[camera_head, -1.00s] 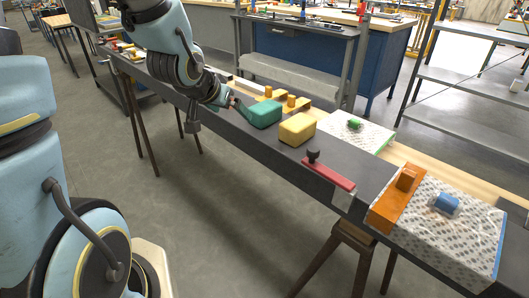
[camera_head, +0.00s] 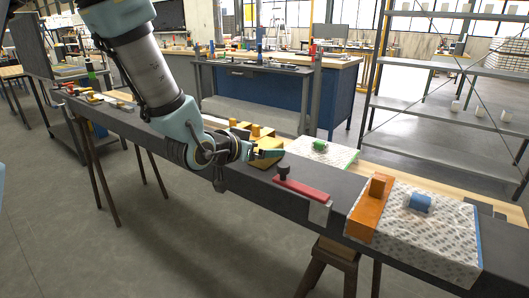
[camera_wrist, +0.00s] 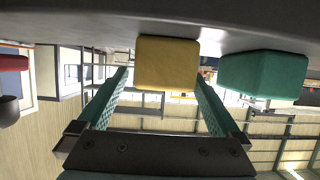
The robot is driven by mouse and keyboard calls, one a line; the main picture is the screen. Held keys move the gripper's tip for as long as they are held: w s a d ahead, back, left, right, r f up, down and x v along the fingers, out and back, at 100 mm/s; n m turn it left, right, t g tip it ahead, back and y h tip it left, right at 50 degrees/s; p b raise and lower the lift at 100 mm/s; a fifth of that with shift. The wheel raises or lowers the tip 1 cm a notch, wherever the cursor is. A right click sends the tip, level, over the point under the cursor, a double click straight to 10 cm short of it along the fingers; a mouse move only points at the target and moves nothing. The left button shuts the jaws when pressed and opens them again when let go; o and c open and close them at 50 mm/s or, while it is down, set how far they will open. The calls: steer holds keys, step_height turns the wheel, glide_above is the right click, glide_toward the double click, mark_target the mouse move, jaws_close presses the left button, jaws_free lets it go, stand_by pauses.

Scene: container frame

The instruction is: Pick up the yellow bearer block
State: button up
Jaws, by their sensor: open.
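The yellow bearer block (camera_wrist: 167,62) lies in the wrist view straight ahead, spanning most of the gap between the fingertips. In the head view the yellow block (camera_head: 270,144) shows only in part behind my gripper (camera_head: 266,156). My gripper (camera_wrist: 161,82) is open, with one green finger to each side of the block. I cannot tell whether either finger touches it. A green block (camera_wrist: 262,74) sits right of the yellow one in the wrist view, beyond the right finger.
A red bar with a black knob (camera_head: 302,188) lies on the dark beam just right of my gripper. Farther right are an orange block (camera_head: 367,215) and a blue piece (camera_head: 419,203) on a patterned box. A small green piece (camera_head: 319,146) lies behind.

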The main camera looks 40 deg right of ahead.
steer(key=shift+p+x, duration=0.65)
steer(key=shift+x, duration=1.9)
steer(key=shift+w+a+f, duration=0.15)
steer(key=c, duration=1.2)
